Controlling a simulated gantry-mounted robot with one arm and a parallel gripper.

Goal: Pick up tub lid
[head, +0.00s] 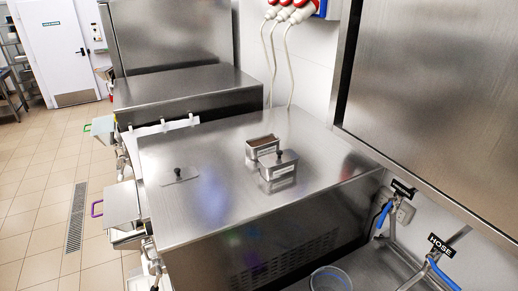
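A flat metal tub lid (184,178) with a black knob lies on the left part of the steel machine top (225,215). To its right stands an open steel tub (256,153) with brown contents. The tubs carry small labels that are too small to read. My gripper is not in view.
Another steel machine (185,85) stands behind. A tall steel panel (440,90) rises at the right. Blue-handled hoses (440,272) and a clear round container (330,279) are at the lower right. The machine top around the loose lid is bare.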

